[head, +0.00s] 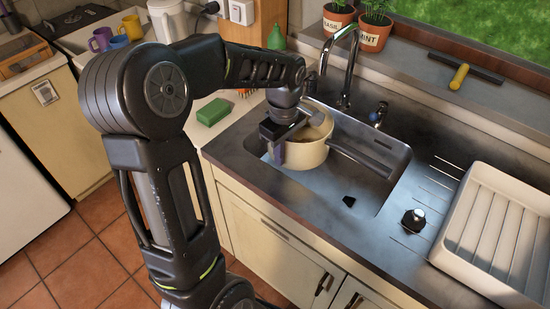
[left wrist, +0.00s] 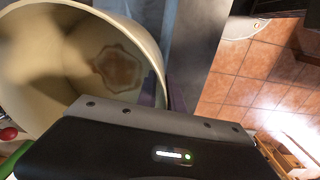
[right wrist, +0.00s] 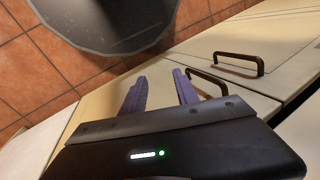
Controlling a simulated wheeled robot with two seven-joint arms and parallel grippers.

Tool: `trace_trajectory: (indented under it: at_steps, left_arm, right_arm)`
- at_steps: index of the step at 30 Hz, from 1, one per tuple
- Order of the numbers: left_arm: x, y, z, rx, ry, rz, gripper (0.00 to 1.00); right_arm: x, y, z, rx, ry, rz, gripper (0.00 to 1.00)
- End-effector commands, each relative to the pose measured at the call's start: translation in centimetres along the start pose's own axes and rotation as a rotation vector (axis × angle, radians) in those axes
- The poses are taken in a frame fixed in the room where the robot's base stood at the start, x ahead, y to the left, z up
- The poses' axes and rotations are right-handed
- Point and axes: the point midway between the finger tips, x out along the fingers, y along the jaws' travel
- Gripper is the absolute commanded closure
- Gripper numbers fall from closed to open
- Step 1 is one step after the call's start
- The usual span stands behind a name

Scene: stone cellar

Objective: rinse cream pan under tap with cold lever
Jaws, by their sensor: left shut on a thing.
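The cream pan (head: 312,154) is held upright in or just over the sink basin (head: 325,192); its dark handle (head: 360,160) points right. A brown stain marks its inside in the left wrist view (left wrist: 118,68). My left gripper (head: 279,150) is shut on the pan's wall at its left side. The chrome tap (head: 352,62) stands behind, its spout end above the pan in the picture. No water stream is visible. The blue-marked cold lever (head: 380,113) is right of the tap. My right gripper (right wrist: 160,90) is open and empty before the cabinet fronts, outside the head view.
A white drying rack (head: 500,235) stands on the right drainboard, with a dark plug-like piece (head: 413,220) beside it. A green sponge (head: 213,111) lies on the left counter. Potted herbs (head: 374,30) and a yellow-handled tool (head: 458,77) are on the sill.

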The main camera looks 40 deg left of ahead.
Motion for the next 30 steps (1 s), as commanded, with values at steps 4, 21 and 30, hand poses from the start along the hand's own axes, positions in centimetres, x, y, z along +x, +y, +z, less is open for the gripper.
trace_trajectory:
  at_steps: [4,21,30]
  left_arm:
    - [-0.2,1.6,-0.1,0.0,0.001,0.002,1.0]
    - [-0.2,7.1,-0.5,0.001,0.0,0.003,1.0]
    - [-0.1,8.2,-0.7,0.0,0.001,0.004,1.0]
  right_arm:
    - [-0.4,-0.1,0.1,0.001,-0.001,0.001,0.64]
    - [-1.8,-0.5,0.3,0.005,-0.006,0.006,0.64]
    - [-2.0,-0.6,0.3,0.005,-0.007,0.008,0.64]
